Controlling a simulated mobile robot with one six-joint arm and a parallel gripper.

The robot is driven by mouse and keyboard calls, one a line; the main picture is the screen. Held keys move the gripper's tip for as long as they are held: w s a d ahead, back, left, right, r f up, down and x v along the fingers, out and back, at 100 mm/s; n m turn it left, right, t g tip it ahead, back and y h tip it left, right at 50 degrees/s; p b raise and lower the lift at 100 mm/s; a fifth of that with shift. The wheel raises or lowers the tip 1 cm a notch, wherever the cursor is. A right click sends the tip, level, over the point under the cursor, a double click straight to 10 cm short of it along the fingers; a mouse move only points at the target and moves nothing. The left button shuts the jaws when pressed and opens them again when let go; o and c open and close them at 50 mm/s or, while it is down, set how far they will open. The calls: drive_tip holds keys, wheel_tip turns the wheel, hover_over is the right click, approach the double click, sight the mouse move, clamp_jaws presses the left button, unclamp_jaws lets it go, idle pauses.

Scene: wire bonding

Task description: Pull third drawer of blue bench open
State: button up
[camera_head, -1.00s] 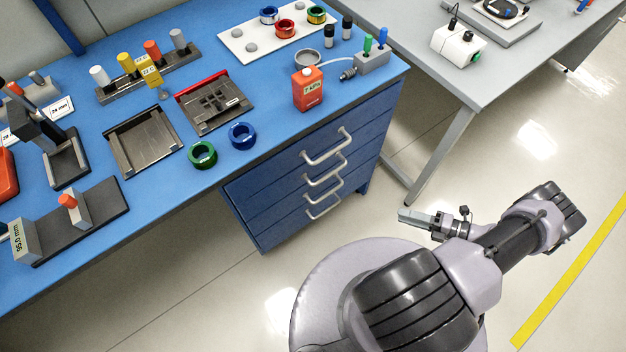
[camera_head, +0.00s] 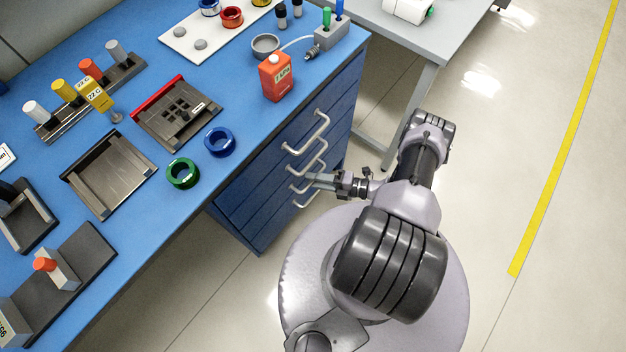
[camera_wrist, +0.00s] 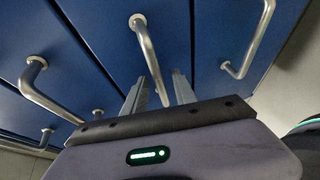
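The blue bench (camera_head: 190,225) has a stack of blue drawers (camera_head: 258,208) with silver bar handles, all looking shut. My gripper (camera_head: 310,179) is at the lower handles in the head view, partly covering them. In the wrist view my gripper (camera_wrist: 158,92) is open, its two fingers apart and pointing at the drawer fronts. One silver handle (camera_wrist: 148,52) runs into the gap between the fingers; whether a finger touches it I cannot tell. By height in the head view this looks like the third handle. Other handles show left (camera_wrist: 50,102) and right (camera_wrist: 250,50) of it.
A red-orange bottle (camera_head: 277,78), a green ring (camera_head: 182,174) and a blue ring (camera_head: 219,142) stand near the bench's front edge. A grey table (camera_head: 425,52) stands to the right, its leg behind my arm. The floor on the right is clear, with a yellow line (camera_head: 566,138).

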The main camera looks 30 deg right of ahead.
drive_tip(key=shift+w+a, duration=0.25)
clamp_jaws()
idle(1.4)
